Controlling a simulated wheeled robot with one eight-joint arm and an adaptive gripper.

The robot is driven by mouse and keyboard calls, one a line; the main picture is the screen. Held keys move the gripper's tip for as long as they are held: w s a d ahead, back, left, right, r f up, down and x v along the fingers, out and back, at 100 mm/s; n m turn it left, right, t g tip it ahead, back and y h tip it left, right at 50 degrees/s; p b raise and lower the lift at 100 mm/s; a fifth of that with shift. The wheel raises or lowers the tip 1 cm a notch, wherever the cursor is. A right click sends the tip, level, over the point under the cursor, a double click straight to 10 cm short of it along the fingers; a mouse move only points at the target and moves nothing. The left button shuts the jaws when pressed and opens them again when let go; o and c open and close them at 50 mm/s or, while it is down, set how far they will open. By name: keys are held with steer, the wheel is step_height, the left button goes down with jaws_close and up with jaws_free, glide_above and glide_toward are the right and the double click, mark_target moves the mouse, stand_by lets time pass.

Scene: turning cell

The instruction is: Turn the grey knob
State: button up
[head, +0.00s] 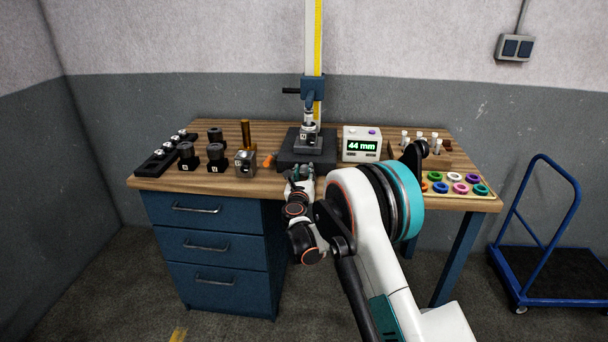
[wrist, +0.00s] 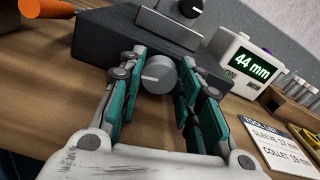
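The grey knob (wrist: 159,76) is a round dial with a white mark pointing left in the wrist view. It sits on the front face of a dark block (wrist: 108,38), the base of the gauge stand (head: 308,146). My gripper (wrist: 162,84) is open, its teal-padded fingers to the left and right of the knob. The fingertips reach about as far as the knob; I cannot tell whether they touch it. In the head view my gripper (head: 299,174) is at the front of the stand and the knob is hidden.
A display box (head: 361,145) reading 44 mm stands right of the stand. A tray of coloured rings (head: 456,184) is at the right. Black holders (head: 216,157), a metal block (head: 245,163) and an orange piece (head: 268,161) lie left. A blue trolley (head: 550,269) stands beside the bench.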

steer(key=shift+c, duration=0.9)
steer(key=shift+m, duration=0.3)
steer(key=shift+d+m+b, duration=0.1)
steer(key=shift+m+b, duration=0.2)
steer(key=shift+m, duration=2.4)
steer(key=o, duration=1)
steer(key=shift+o, duration=0.2)
